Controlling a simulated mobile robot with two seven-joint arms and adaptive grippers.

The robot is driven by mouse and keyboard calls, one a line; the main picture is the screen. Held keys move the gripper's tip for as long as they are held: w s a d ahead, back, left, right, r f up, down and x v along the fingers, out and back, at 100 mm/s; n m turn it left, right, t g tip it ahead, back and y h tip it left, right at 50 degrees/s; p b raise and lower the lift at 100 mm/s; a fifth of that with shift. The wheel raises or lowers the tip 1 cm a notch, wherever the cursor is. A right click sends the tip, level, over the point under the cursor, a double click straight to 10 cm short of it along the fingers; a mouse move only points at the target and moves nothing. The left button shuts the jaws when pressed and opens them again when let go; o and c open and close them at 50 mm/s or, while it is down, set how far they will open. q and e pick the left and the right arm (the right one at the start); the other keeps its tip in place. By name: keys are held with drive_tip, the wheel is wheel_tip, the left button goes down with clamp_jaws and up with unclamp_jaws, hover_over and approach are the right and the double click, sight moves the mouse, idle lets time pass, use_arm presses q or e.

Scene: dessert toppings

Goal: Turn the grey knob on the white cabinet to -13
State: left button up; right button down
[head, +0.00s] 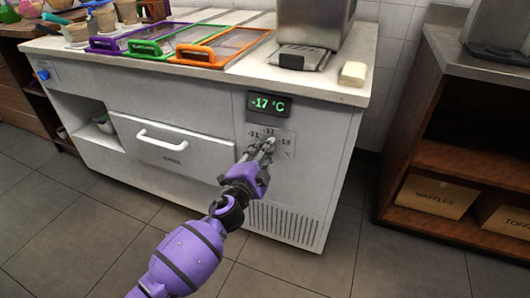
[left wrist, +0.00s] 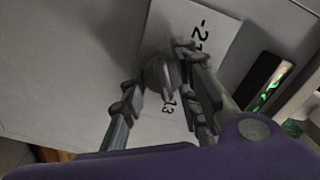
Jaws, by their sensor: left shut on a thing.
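The white cabinet (head: 180,118) stands in front of me, with a lit display (head: 269,105) reading -17 °C. Below it is a dial plate (head: 287,144) with marks that look like -21, -17 and -13. My left gripper (head: 264,149) reaches in at this plate, shut on the grey knob. In the left wrist view the grey knob (left wrist: 159,78) sits between the two fingers of my left gripper (left wrist: 160,92), with part of the -21 and 13 marks showing beside it. The fingers hide most of the knob in the head view. My right gripper is not in view.
A drawer with a white handle (head: 162,141) is left of the knob, and a vent grille (head: 285,222) is below it. Coloured-frame trays and a metal machine (head: 314,25) stand on top. A shelf with boxes (head: 435,196) stands at right.

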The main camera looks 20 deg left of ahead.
use_arm(q)
drive_tip(key=shift+s+f, duration=0.1)
drive_tip(key=shift+f, duration=0.25)
drive_tip(key=o, duration=1)
drive_tip(key=shift+o, duration=0.2)
drive_tip(key=shift+r, duration=0.1)
drive_tip(key=s, duration=1.2)
drive_tip(key=shift+a, duration=0.25)
